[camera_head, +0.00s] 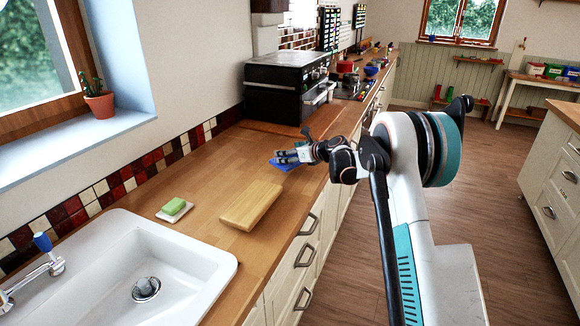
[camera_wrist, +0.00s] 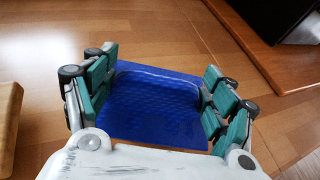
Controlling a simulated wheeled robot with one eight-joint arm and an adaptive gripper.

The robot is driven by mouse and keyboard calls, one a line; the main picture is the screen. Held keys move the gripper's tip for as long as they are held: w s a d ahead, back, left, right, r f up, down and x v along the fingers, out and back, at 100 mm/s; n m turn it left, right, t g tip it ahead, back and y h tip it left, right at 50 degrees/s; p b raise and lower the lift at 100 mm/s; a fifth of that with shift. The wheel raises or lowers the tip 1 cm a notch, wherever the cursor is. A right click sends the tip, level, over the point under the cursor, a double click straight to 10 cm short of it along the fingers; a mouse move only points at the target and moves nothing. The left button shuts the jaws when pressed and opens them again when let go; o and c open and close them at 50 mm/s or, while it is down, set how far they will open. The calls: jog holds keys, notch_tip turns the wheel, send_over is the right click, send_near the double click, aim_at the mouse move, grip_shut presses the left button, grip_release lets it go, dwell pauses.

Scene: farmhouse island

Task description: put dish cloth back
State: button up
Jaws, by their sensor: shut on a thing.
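The blue dish cloth (camera_wrist: 155,105) lies between the two teal-padded fingers of my gripper (camera_wrist: 158,92) in the wrist view. In the head view the cloth (camera_head: 284,165) shows as a small blue patch under my gripper (camera_head: 280,157), over the wooden counter (camera_head: 225,165). My gripper is shut on the cloth. I cannot tell whether the cloth still touches the counter. Part of the cloth is hidden by the gripper body.
A wooden board (camera_head: 252,205) lies nearer the sink (camera_head: 130,262). A green sponge (camera_head: 175,206) sits on a white dish (camera_head: 165,216). A black oven (camera_head: 285,85) stands farther back. The counter between board and oven is mostly clear.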

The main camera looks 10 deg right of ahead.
jog(key=shift+f+b, duration=0.65)
jog(key=shift+f, duration=1.5)
jog(key=shift+f, duration=0.2)
jog(key=o, duration=1.1)
jog(key=shift+r, duration=0.1)
